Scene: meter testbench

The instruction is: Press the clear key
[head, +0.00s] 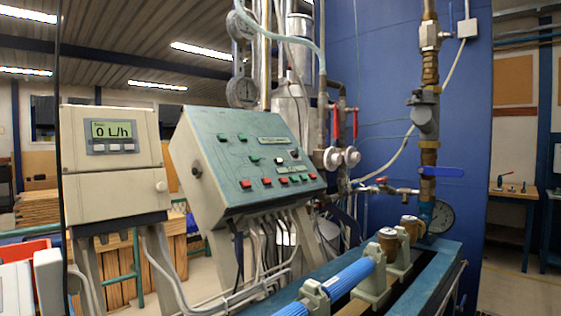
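A beige meter unit (113,165) stands upright at the left. A row of three small light keys (115,148) sits just under the display. Their labels are too small to read, so I cannot tell which one is the clear key. A sloped teal control panel (230,155) to the right of the meter carries several green and red buttons and a black knob. Its labels are also unreadable. Neither of my grippers shows in the head view.
Cables hang below the meter and the panel. A teal bench (440,258) with a blue pipe (345,273) runs across the lower right. Vertical piping with valves and a round gauge (438,217) stands before a blue wall (385,70). The space directly before the meter's keys looks clear.

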